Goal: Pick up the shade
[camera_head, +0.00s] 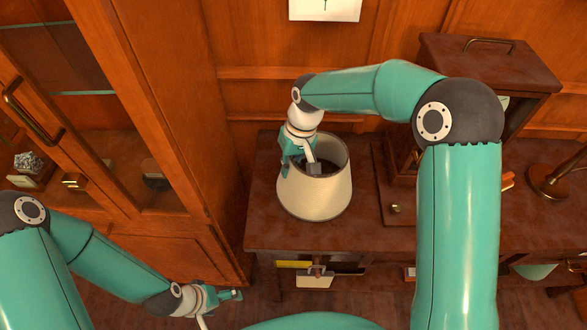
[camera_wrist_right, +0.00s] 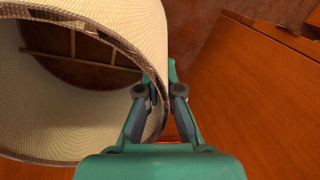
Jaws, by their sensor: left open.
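The shade (camera_head: 315,193) is a cream, open-ended drum with a dark rim. In the head view it stands upright over the brown desk top (camera_head: 268,225); I cannot tell whether its base touches the wood. My right gripper (camera_head: 301,169) is at its upper left rim. In the right wrist view the fingers (camera_wrist_right: 160,92) straddle the wall of the shade (camera_wrist_right: 85,115), one inside and one outside, and look closed on it. Part of the rim is hidden behind the fingers. My left gripper (camera_head: 222,307) is open and empty, low at the left, apart from the shade.
A wooden case with a handle (camera_head: 487,62) stands right of the shade, with a lamp base (camera_head: 548,180) further right. A glass-doored cabinet (camera_head: 110,120) rises at the left. A panelled wall (camera_head: 250,50) is behind. A yellow item (camera_head: 294,264) shows below the desk top.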

